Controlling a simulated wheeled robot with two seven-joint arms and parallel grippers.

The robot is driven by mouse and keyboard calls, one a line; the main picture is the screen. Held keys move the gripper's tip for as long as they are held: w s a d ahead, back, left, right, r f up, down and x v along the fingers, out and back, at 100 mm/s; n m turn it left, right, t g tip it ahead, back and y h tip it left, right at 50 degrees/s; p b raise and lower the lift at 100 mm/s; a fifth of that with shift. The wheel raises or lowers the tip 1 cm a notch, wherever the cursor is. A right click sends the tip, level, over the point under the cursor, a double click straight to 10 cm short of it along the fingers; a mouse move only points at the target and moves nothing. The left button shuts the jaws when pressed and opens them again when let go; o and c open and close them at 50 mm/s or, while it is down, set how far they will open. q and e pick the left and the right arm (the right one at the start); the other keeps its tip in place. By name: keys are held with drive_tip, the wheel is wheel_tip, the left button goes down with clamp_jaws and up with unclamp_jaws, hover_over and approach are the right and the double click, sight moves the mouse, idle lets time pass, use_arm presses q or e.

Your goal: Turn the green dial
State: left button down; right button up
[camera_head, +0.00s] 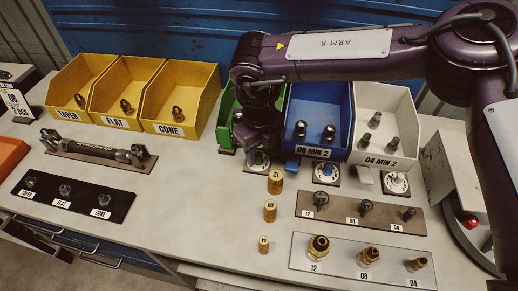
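The green dial (257,163) is a small round dial on a white disc with a dark base, in front of the green bin (227,120). My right arm comes in from the right and bends down over the green bin. My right gripper (258,146) points down just above the green dial and hides part of it. I cannot tell whether its fingers touch the dial or how far apart they are. My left gripper is not in view.
A blue bin (319,107) with a blue dial (326,171) and a white bin (389,105) with a white dial (396,181) stand to the right. Yellow bins (212,100) stand left.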

drive_tip(key=shift+f, duration=0.4)
clamp_jaws()
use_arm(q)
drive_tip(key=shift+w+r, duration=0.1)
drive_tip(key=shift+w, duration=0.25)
use_arm(e)
drive_tip(key=shift+m, duration=0.3)
drive_tip(key=shift+m, duration=1.1)
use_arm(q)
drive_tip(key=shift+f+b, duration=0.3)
use_arm(e)
drive_tip(key=shift+m, duration=1.5)
drive_tip(key=shift+r, duration=0.1)
unclamp_jaws()
